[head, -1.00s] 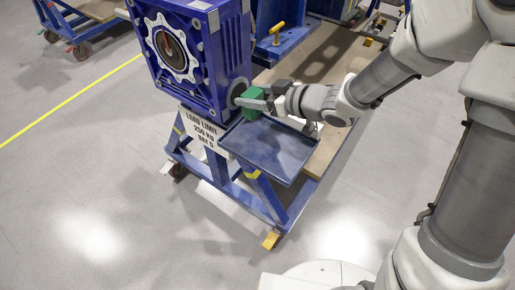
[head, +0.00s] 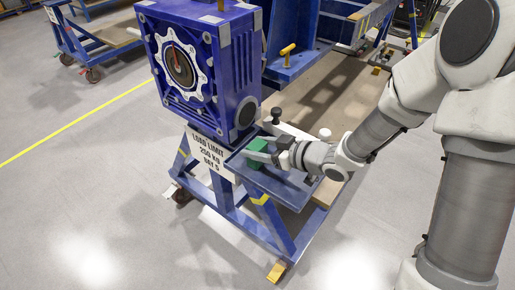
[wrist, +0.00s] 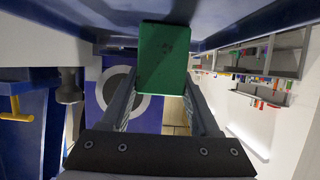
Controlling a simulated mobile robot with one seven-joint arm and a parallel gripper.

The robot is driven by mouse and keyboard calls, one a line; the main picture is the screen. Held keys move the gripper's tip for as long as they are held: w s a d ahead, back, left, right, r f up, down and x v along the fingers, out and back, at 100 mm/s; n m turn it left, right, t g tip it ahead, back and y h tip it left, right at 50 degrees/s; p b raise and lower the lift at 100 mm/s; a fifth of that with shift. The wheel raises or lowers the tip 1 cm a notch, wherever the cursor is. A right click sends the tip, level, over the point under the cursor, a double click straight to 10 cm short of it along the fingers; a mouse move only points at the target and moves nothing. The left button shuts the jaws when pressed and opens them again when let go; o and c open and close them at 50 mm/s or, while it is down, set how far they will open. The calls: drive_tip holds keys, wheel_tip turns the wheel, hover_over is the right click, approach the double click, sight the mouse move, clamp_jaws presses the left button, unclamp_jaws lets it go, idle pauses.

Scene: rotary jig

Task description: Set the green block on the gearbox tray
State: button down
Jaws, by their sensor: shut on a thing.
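The green block (head: 257,149) is held between the fingers of my gripper (head: 260,157), over the back left part of the blue gearbox tray (head: 288,194). In the wrist view the green block (wrist: 163,62) sits between the two fingers, its upper edge close to a dark blue surface. I cannot tell whether the block touches the tray. The tray's front and right parts are bare. The blue gearbox (head: 215,80) with its round dial stands just behind and left of the tray.
A black knob (head: 276,114) and a white knob (head: 324,133) stand behind my gripper. A load limit sign (head: 209,154) hangs on the blue stand's front. Another blue cart (head: 88,45) is at the back left. The grey floor at the left is free.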

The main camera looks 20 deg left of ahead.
drive_tip(key=shift+f, duration=0.1)
drive_tip(key=shift+c, duration=0.6)
unclamp_jaws()
drive_tip(key=shift+r, duration=0.3)
drive_tip(key=p+v, duration=0.3)
drive_tip(key=v, duration=0.9)
drive_tip(key=shift+f, duration=0.15)
